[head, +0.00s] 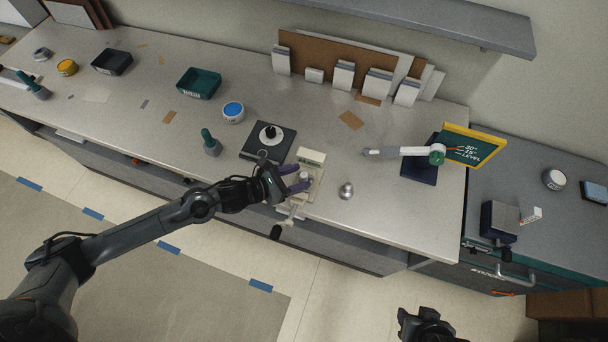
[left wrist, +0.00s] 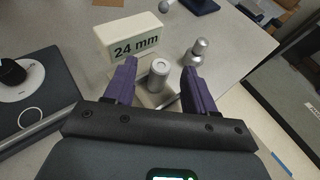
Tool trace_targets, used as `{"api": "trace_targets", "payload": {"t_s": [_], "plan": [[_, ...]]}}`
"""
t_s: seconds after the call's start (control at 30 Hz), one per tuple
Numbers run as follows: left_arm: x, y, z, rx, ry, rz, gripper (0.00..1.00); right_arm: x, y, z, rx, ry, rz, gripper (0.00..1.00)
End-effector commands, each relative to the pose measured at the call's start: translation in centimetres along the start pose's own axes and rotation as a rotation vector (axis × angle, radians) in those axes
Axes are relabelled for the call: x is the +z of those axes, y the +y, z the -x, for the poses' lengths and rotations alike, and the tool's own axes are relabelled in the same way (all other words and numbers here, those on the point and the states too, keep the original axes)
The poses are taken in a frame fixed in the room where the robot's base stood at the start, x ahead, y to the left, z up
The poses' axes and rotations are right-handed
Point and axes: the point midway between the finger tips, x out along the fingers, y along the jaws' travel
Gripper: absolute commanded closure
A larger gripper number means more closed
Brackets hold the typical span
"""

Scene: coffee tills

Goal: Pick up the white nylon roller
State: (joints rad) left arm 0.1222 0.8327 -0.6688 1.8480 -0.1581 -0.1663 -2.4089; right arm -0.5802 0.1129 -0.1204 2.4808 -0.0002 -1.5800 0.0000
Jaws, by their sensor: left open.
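A pale upright cylinder (left wrist: 158,75), apparently the white nylon roller, stands on a beige base in front of a block marked "24 mm" (left wrist: 128,36). In the head view the roller (head: 305,176) is small and partly hidden by my fingers. My left gripper (head: 298,180) is open, with its two purple fingers on either side of the roller. In the left wrist view gaps show between the roller and both fingers. My right gripper (head: 427,325) is a dark shape at the bottom edge of the head view, and its jaws are unclear.
A shiny metal knob-like piece (head: 346,190) stands right of the base. A dark square stand with a white disc (head: 268,142) is at its left. A clamp-like handle (head: 276,231) hangs at the bench's front edge. Bare bench top (head: 400,215) lies to the right.

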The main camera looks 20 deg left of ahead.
Motion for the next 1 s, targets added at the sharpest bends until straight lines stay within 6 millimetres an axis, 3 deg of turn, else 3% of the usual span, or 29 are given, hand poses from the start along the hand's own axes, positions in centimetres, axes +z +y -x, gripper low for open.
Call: {"api": "trace_targets", "payload": {"t_s": [0.13,0.4,0.77,1.0], "plan": [[0.07,-0.06,-1.04,-0.001,-0.001,0.0,0.45,-0.07,0.05,0.21,0.001,0.0,0.001,0.57],[-0.05,-0.05,-1.18,-0.001,0.0,-0.001,0.45,0.0,0.27,0.16,0.008,-0.002,0.01,0.57],[-0.04,-0.04,-1.16,-0.001,0.0,-0.001,1.0,0.01,0.28,0.15,0.009,-0.002,0.01,0.57],[-0.01,-0.03,-1.15,-0.001,0.0,-0.001,1.0,-0.02,0.16,0.15,0.005,-0.001,0.005,0.57]]}}
